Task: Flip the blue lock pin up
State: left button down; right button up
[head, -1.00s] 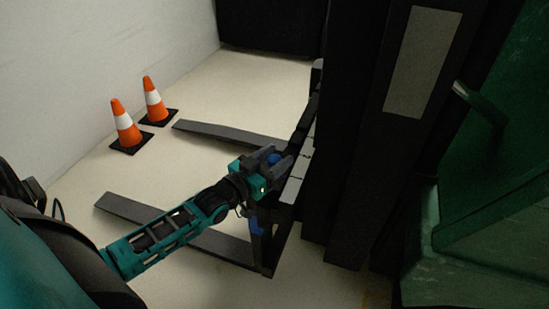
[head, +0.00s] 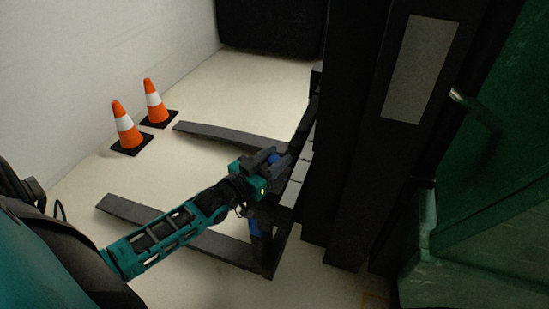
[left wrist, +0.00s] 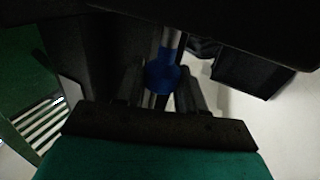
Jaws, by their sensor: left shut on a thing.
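The blue lock pin (head: 275,159) sits at the top of the forklift's fork carriage, mostly hidden by my left gripper (head: 277,155) in the head view. In the left wrist view the blue pin (left wrist: 162,74) shows between the two dark fingers of my left gripper (left wrist: 162,88). The fingers are shut on it. Whether the pin is up or down I cannot tell. A second blue part (head: 256,227) shows lower on the near fork. My right gripper is in neither view.
Two dark forks, the far one (head: 225,134) and the near one (head: 150,215), reach left over the pale floor. Two orange cones (head: 126,126) stand by the wall. The black mast (head: 345,130) and green body (head: 500,200) fill the right side.

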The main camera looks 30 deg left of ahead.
pick_arm(q)
jog(key=shift+r+p, duration=0.5)
jog(key=shift+r, duration=0.35)
jog(key=shift+r+p, duration=0.3)
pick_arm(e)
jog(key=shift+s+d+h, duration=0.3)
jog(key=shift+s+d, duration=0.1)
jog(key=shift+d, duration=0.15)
pick_arm(q)
jog(key=c, duration=0.8)
grip_release()
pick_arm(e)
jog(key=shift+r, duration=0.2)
pick_arm(q)
jog(key=shift+s, duration=0.1)
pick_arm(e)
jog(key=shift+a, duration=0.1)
pick_arm(q)
jog(key=shift+s, duration=0.25)
jog(key=shift+s+a+p, duration=0.35)
jog(key=shift+s+p, duration=0.15)
jog(key=shift+s, duration=1.5)
jog(key=shift+s+a+p, duration=0.3)
jog(key=shift+s+p, duration=0.2)
jog(key=shift+s, duration=1.55)
jog(key=shift+s+a+p, duration=0.35)
jog(key=shift+s+p, duration=0.15)
jog(key=shift+s, duration=1.5)
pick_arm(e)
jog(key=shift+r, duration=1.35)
